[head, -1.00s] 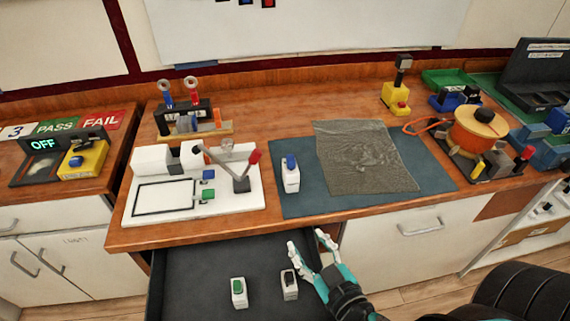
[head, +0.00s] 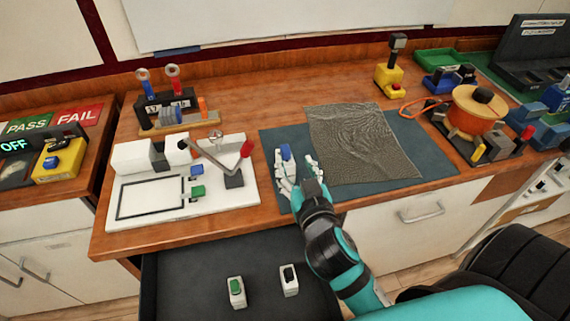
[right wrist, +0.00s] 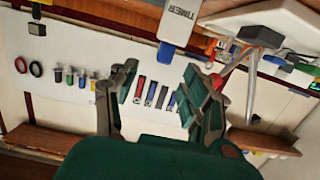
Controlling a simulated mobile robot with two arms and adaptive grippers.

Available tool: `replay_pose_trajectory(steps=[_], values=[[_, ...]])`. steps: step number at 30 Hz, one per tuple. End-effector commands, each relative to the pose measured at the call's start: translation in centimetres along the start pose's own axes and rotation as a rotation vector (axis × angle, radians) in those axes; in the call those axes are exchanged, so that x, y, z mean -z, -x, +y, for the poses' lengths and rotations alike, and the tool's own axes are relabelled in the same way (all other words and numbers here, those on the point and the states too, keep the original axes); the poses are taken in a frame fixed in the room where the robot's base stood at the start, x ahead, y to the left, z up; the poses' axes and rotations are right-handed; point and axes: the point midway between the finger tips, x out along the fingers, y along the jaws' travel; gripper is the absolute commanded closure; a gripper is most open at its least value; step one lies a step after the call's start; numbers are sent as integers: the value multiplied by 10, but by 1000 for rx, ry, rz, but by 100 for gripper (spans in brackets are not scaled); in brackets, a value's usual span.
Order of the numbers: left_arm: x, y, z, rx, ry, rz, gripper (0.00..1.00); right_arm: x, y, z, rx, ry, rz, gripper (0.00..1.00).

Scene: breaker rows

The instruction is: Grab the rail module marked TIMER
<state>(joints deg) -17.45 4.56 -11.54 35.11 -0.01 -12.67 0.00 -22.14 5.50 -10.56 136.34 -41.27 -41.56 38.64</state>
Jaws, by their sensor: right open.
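The rail module marked TIMER is a white block with a blue top (head: 286,153), standing on the blue-grey mat (head: 435,172). Its TIMER label (right wrist: 181,20) reads clearly in the right wrist view, where its blue end lies just beyond the fingertips. My right gripper (head: 297,164) is open at the module, its fingers partly hiding the white body in the head view. In the right wrist view the open right gripper (right wrist: 160,72) has a gap between its fingers; I cannot tell whether either touches the module. My left gripper is not in view.
A grey textured sheet (head: 362,142) lies on the mat right of the gripper. A white lever fixture (head: 220,205) stands to the left. The open drawer (head: 190,275) below holds a green-topped module (head: 236,292) and a dark-topped module (head: 289,281).

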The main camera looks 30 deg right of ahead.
Motion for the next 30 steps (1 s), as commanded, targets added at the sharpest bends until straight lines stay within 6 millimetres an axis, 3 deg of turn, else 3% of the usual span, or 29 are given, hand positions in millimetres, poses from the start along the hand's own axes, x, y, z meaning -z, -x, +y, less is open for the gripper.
replay_pose_trajectory(steps=[6, 18, 27, 30], values=[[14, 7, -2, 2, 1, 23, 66, 1, -22, 0, 1, 0, 0, 52], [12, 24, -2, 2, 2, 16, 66, 1, -70, -6, 1, 2, 1, 52], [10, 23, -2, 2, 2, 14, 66, -1, -74, -6, 2, -1, -1, 52], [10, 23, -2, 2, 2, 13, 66, -1, -74, -6, 2, -1, -1, 65]])
